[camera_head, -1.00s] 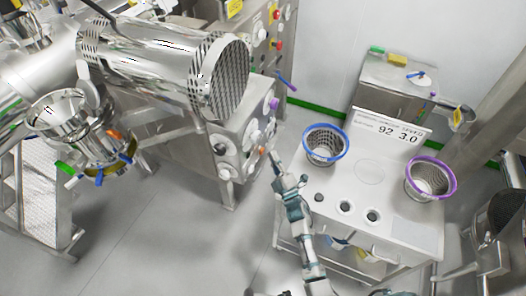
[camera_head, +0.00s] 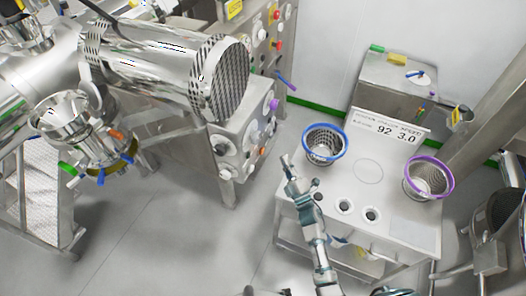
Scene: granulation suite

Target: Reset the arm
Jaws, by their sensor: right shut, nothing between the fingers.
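My right gripper (camera_head: 286,161) is at the end of my right arm, which rises from the bottom of the head view. It is shut and empty, in front of the left side of the white table (camera_head: 395,210). It appears just left of and below the blue-rimmed basket (camera_head: 325,145), apart from the grey machine's control panel in the picture. My left gripper is not in view.
A purple-rimmed basket (camera_head: 429,177) stands at the table's right. A sign (camera_head: 390,133) reading 92 3.0 stands at its back. The steel machine (camera_head: 165,65) with a perforated drum fills the upper left. Grey floor (camera_head: 150,235) is open at lower left.

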